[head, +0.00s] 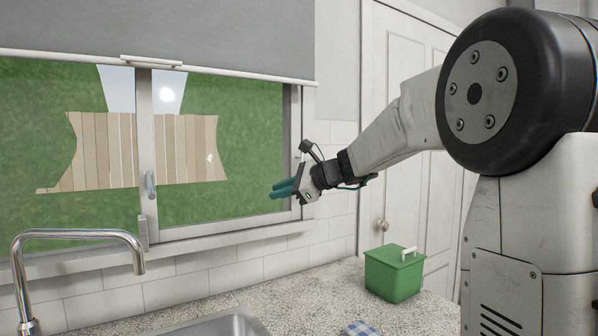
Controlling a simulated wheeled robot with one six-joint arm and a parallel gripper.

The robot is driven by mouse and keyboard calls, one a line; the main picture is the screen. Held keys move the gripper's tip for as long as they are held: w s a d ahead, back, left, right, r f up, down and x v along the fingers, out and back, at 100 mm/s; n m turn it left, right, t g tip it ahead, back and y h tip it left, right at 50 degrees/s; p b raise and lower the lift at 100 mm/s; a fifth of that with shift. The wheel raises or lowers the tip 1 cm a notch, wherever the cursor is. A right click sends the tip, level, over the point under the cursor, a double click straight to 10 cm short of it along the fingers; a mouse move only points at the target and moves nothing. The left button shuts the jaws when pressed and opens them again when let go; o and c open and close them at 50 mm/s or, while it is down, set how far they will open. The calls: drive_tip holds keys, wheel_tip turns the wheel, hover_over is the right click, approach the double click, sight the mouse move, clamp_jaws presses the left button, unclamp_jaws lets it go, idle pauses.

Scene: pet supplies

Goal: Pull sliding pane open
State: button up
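The sliding window stands behind the sink, with a white frame and glass panes. The right pane (245,135) looks out on a wooden fence and green grass. A grey metal handle (150,185) sits on the upright middle bar between the panes. My gripper (272,190) is in front of the right pane near its right edge, to the right of the handle and apart from it. Its teal fingers point left. The two fingers lie close together from this side, and I cannot tell whether there is a gap between them. Nothing shows held in them.
A chrome faucet (75,236) rises in front of the window at the left, beside a metal sink (225,325). A green box (394,275) with a white handle stands on the speckled counter at the right. A blue checked cloth (360,328) lies at the front edge. A grey blind (160,28) hangs above.

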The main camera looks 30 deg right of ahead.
drive_tip(key=w+d+r+m+t+h, duration=0.1)
drive_tip(key=w+d+m+t+h, duration=0.15)
drive_tip(key=w+d+m, duration=0.45)
drive_tip(key=w+d+r+m+t+h, duration=0.1)
drive_tip(key=w+d+r+m+t, duration=0.2)
drive_tip(key=d, duration=0.9)
drive_tip(key=shift+m+t, duration=0.25)
drive_tip(key=shift+m, duration=0.15)
drive_tip(key=x, duration=0.2)
drive_tip(key=f+x, duration=0.1)
drive_tip(key=x, duration=0.5)
drive_tip(key=shift+f, duration=0.15)
clamp_jaws()
